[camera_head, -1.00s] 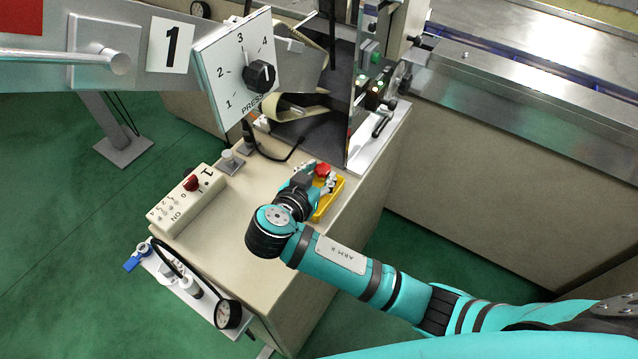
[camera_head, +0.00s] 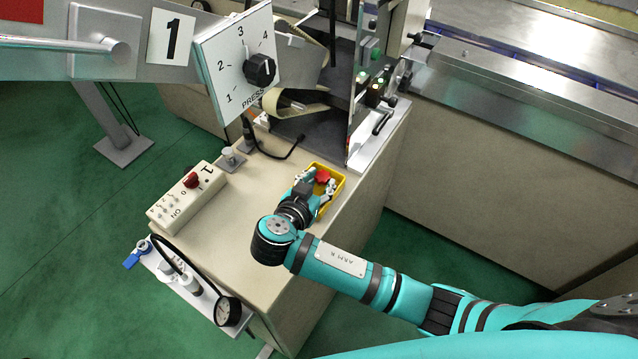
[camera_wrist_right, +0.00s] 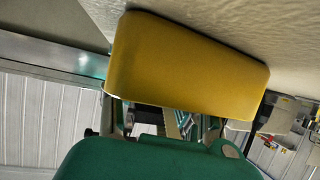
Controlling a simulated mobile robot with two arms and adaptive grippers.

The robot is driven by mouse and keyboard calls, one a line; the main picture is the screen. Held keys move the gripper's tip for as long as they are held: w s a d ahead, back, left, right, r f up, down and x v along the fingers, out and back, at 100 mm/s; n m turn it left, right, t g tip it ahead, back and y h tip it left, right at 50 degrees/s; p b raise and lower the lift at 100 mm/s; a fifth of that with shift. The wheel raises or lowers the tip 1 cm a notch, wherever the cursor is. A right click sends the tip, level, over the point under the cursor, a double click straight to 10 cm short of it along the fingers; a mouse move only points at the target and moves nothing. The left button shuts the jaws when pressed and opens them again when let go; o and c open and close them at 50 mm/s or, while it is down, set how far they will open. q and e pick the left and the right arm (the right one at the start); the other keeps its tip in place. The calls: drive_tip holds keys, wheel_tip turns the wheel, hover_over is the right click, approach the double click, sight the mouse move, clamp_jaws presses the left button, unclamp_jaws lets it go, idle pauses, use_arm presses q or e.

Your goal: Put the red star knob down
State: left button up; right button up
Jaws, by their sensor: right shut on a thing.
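The red star knob (camera_head: 323,176) shows in the head view between the fingers of my right gripper (camera_head: 320,182). The right gripper is shut on it. Knob and fingertips lie within the outline of a yellow tray (camera_head: 342,185) on the beige cabinet top. I cannot tell whether the knob touches the tray floor. In the right wrist view a yellow wall (camera_wrist_right: 185,65), likely the tray's, fills the upper middle and the knob is hidden. My left gripper is not in view.
A control box (camera_head: 186,198) with a red switch stands left on the cabinet top (camera_head: 235,235). A dial panel (camera_head: 235,65) overhangs the back left. A metal plate (camera_head: 380,135) with levers borders the tray's far right. The cabinet top left of my gripper is mostly clear.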

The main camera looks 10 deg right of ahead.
drive_tip(key=o, duration=0.9)
drive_tip(key=shift+s+f, duration=0.35)
drive_tip(key=shift+f, duration=0.45)
drive_tip(key=shift+c, duration=0.2)
drive_tip(key=shift+d, duration=0.1)
drive_tip(key=shift+r+p, duration=0.3)
drive_tip(key=shift+r, duration=0.05)
drive_tip(key=shift+w+r+p, duration=0.15)
drive_tip(key=shift+r+p, duration=0.35)
drive_tip(key=shift+r, duration=0.05)
drive_tip(key=shift+s+a+f+b, duration=0.15)
drive_tip(key=shift+s+a+b, duration=0.25)
drive_tip(key=shift+s+a, duration=0.15)
drive_tip(key=v, duration=0.5)
drive_tip(key=r+v, duration=0.1)
drive_tip(key=v, duration=0.4)
drive_tip(key=shift+r, duration=0.1)
